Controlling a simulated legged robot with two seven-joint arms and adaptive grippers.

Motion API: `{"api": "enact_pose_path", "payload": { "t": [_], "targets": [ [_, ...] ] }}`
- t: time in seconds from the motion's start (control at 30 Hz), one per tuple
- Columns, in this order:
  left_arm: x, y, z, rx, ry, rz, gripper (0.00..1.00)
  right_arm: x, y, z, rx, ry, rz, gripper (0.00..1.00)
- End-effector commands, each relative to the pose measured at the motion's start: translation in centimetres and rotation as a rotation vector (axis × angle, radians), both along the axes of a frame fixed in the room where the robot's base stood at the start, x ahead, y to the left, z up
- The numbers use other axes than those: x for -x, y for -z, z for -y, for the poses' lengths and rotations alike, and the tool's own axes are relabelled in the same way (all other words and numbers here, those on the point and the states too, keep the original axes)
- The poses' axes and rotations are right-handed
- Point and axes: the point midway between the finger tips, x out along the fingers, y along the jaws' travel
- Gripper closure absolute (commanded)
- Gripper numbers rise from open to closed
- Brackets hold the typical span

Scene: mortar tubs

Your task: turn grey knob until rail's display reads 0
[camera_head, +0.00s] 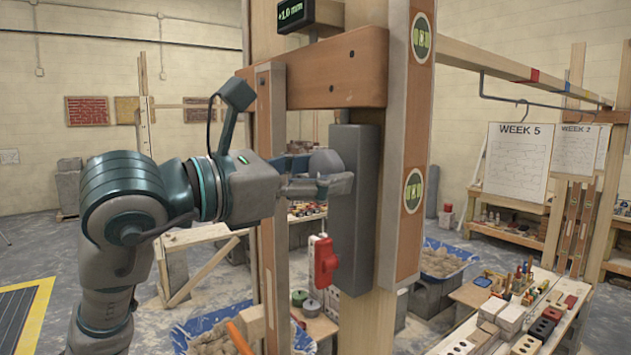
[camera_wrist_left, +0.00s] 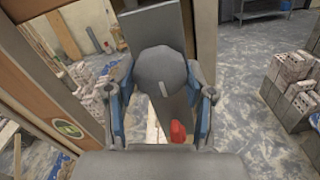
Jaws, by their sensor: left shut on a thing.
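The grey knob (camera_head: 325,161) sticks out from the side of a tall grey rail housing (camera_head: 356,205). My left gripper (camera_head: 318,174) is shut on the knob, one finger on each side of it. In the left wrist view the rounded knob (camera_wrist_left: 157,66) sits between the two blue-and-grey fingers, with a pale mark on its face. The rail's display (camera_head: 292,13), a small black box at the top, reads +1.0 mm in green. My right gripper is in neither view.
A red handle (camera_head: 324,262) hangs just below the knob; it also shows in the left wrist view (camera_wrist_left: 178,132). A wooden crosspiece (camera_head: 337,70) runs above the gripper. Blue tubs of mortar (camera_head: 447,262) and a bench with bricks (camera_head: 500,318) stand around the post.

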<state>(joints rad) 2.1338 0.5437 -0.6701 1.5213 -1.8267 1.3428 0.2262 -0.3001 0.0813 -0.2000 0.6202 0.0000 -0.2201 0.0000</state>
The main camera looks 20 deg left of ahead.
Motion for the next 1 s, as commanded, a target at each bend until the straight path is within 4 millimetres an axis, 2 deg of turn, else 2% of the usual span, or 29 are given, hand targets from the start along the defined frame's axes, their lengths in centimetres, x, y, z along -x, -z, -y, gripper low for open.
{"api": "enact_pose_path", "payload": {
  "t": [0.03, 0.5, 1.0],
  "targets": [
    [-0.3, 0.6, 0.2, 0.027, -0.001, -0.039, 0.81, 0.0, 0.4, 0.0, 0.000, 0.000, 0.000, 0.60],
    [-0.2, 0.6, 0.3, 0.347, -0.004, -0.288, 0.81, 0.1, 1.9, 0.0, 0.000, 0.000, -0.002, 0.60],
    [-0.2, 0.5, 0.3, 0.499, -0.004, -0.406, 0.81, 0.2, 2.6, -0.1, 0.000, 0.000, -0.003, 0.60]
  ]
}}
